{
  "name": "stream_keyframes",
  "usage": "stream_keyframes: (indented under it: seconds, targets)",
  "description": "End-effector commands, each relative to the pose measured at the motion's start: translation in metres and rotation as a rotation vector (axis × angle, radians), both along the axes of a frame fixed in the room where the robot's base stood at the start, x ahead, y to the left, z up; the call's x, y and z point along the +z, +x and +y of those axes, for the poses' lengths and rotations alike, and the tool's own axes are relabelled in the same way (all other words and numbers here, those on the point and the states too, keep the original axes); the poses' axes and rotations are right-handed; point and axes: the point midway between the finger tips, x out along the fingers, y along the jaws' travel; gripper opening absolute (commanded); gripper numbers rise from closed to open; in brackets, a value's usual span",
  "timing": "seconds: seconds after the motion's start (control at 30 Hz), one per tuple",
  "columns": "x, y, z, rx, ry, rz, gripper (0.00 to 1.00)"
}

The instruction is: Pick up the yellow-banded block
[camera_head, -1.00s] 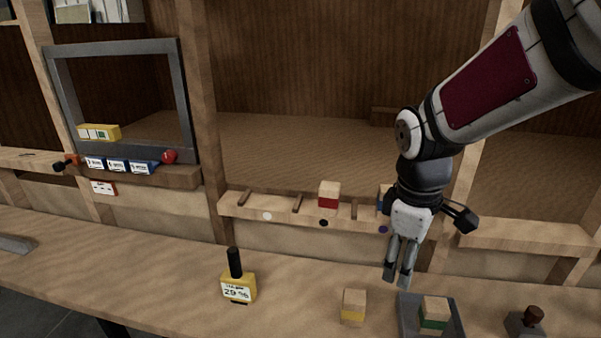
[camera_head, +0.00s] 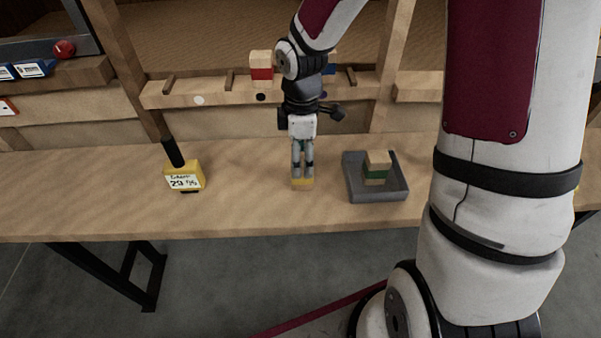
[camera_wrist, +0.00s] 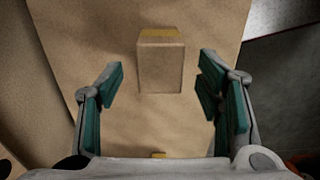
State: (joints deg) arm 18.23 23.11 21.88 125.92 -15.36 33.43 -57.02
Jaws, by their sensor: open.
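The yellow-banded block (camera_head: 302,186) is a small wooden block on the worktop, mostly hidden behind my fingers in the head view. In the wrist view the block (camera_wrist: 160,67) shows a plain wood face with a yellow strip at its top edge. My gripper (camera_head: 302,174) points down at the block. In the wrist view my gripper (camera_wrist: 160,75) is open, one green-padded finger on each side of the block, with a visible gap on both sides. The exact height of the fingertips against the block cannot be told.
A grey tray (camera_head: 357,190) with a green-banded block (camera_head: 376,174) stands close on the right. A yellow device with a black handle (camera_head: 183,177) stands to the left. A red-banded block (camera_head: 261,66) sits on the ledge behind. The worktop (camera_head: 240,205) between is clear.

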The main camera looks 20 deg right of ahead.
Motion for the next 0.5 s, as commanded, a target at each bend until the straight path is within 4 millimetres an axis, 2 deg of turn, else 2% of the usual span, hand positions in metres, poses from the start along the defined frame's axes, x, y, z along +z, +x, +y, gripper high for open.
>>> stream_keyframes:
  seconds: [0.17, 0.4, 0.5]
  targets:
    - [-0.012, 0.0, 0.0, 0.003, 0.0, 0.001, 0.6]
    - [-0.046, 0.0, -0.001, 0.003, 0.0, 0.002, 0.6]
    - [-0.054, 0.0, -0.001, 0.001, -0.001, 0.001, 0.6]
